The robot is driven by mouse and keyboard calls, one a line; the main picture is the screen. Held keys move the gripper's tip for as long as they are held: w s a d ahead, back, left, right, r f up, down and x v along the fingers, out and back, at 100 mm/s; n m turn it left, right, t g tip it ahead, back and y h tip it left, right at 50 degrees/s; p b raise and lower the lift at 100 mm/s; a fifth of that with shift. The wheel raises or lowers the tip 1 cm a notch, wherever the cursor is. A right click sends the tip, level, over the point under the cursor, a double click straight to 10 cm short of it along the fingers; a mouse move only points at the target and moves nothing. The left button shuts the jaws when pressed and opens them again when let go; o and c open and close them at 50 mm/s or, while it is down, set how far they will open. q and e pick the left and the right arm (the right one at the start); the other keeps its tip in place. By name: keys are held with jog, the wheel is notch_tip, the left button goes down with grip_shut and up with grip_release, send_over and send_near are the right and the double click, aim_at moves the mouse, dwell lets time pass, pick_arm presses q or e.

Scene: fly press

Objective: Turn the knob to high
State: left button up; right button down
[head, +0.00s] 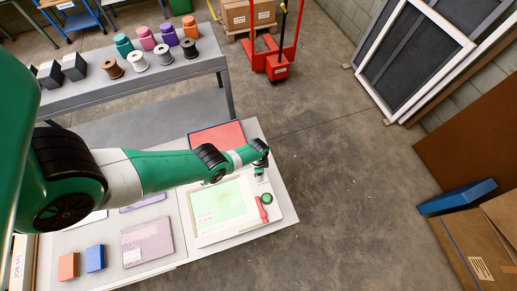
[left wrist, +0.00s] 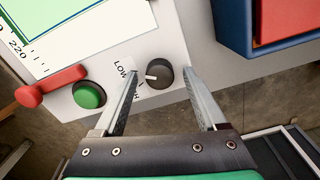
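The dark round knob (left wrist: 160,76) sits on the white corner of the press panel (left wrist: 182,98) in the left wrist view. Its white pointer faces left, between the LOW label (left wrist: 124,64) and a HIGH label that a finger partly hides. My left gripper (left wrist: 161,71) is open, with one finger on each side of the knob and a visible gap on both sides. In the head view my left gripper (head: 260,172) is over the panel's upper right corner and hides the knob. My right gripper is in neither view.
A green button (left wrist: 89,95) and a red lever (left wrist: 50,86) are beside the knob. A red-topped blue tray (head: 217,137) lies behind the panel (head: 240,231). Red and blue blocks (head: 95,258) lie on the table's left.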

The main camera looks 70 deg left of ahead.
pick_arm(q)
grip_shut()
jog(key=shift+n, duration=0.3)
jog(key=n, duration=1.1)
dwell(0.4)
jog(key=shift+n, duration=0.3)
grip_release()
